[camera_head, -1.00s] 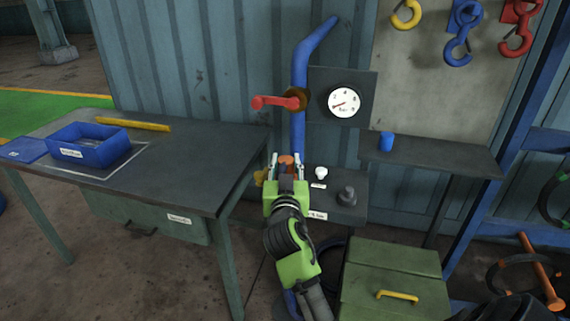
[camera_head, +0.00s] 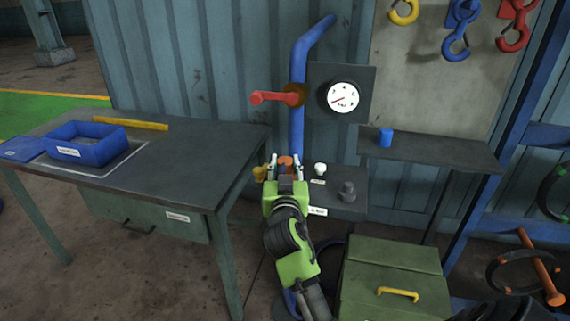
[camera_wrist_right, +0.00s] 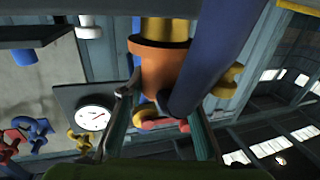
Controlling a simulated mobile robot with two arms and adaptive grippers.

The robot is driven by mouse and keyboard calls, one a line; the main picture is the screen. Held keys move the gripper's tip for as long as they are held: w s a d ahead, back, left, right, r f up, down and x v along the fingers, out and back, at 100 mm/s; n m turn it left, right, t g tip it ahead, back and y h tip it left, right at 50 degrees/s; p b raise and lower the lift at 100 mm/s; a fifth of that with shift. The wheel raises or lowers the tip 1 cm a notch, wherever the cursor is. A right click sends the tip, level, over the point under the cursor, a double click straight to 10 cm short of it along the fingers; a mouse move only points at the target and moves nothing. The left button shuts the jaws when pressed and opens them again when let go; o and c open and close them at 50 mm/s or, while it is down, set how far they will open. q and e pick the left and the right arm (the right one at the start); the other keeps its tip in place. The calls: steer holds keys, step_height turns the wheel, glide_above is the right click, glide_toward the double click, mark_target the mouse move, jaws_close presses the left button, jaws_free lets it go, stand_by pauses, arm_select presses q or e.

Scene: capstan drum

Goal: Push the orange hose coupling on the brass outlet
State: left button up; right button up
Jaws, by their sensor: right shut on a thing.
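The orange hose coupling (camera_wrist_right: 163,70) sits between the fingers of my right gripper (camera_wrist_right: 160,120) in the right wrist view. In the head view the coupling (camera_head: 286,161) shows as a small orange patch between the fingertips of that gripper (camera_head: 285,162), which is shut on it. The brass outlet (camera_wrist_right: 165,28) is a yellow cylinder lined up with the coupling, at its upper end in the wrist view. I cannot tell how far the outlet goes into the coupling. My left gripper is not in view.
A thick blue pipe (camera_head: 298,125) with a red lever (camera_head: 275,98) rises behind the gripper. A workbench (camera_head: 190,180) stands left, a green chest (camera_head: 390,270) below right.

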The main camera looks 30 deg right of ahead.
steer(key=shift+f, duration=0.3)
steer(key=o, duration=1.4)
steer(key=shift+r, duration=0.1)
steer(key=shift+c, duration=0.2)
